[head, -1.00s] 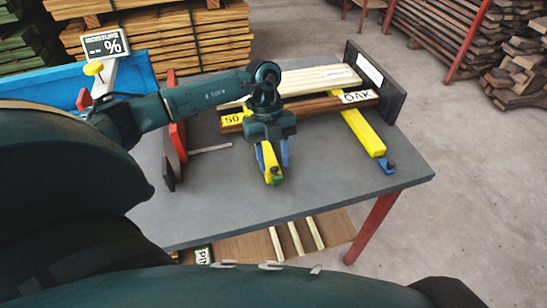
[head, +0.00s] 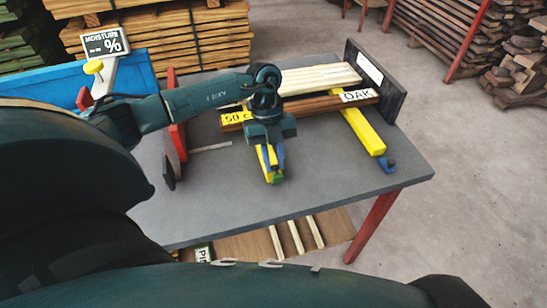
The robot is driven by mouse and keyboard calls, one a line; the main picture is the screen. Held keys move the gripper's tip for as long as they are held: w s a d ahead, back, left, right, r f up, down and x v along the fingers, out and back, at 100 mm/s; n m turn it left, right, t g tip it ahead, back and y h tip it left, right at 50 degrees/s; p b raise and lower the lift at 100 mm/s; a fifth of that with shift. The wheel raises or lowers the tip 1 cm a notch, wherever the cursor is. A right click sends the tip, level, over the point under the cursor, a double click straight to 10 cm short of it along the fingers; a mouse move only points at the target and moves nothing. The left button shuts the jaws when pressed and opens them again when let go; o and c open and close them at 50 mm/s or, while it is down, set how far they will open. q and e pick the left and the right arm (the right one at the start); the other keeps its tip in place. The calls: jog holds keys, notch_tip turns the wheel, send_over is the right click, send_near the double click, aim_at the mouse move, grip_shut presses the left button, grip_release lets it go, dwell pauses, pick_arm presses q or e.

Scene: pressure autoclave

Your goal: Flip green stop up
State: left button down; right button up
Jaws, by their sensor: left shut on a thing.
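The green stop (head: 277,179) sits at the near end of the left yellow bar (head: 264,157) on the grey table. My left gripper (head: 275,170) comes down over this end from above. Its blue fingers are shut on the green stop, which shows just below the fingertips. The gripper hides the upper part of the stop and much of the bar, so the stop's exact tilt is hard to tell. My right gripper is not in view.
The right yellow bar (head: 362,133) ends in a blue stop (head: 388,165). Brown and pale boards (head: 318,80) lie across the bars, with an OAK label (head: 357,96). A red and black upright (head: 177,140) stands at left. The table front (head: 330,190) is clear.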

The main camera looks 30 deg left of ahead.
pick_arm(q)
jog(key=shift+w+a+f+g+h+b, duration=0.3)
jog(key=shift+w+a+g+h+b, duration=0.1)
jog(key=shift+h+b, duration=0.1)
jog(key=shift+w+a+f+g+h+b, duration=0.25)
jog(key=shift+g+h+b, duration=0.25)
jog(key=shift+b, duration=0.05)
jog(key=shift+a+f+h, duration=0.1)
jog(key=shift+h, duration=0.2)
jog(key=shift+g+b, duration=0.3)
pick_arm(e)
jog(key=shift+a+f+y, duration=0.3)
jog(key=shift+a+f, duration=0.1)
pick_arm(q)
jog(key=c, duration=1.3)
grip_release()
jog(key=shift+w, duration=0.1)
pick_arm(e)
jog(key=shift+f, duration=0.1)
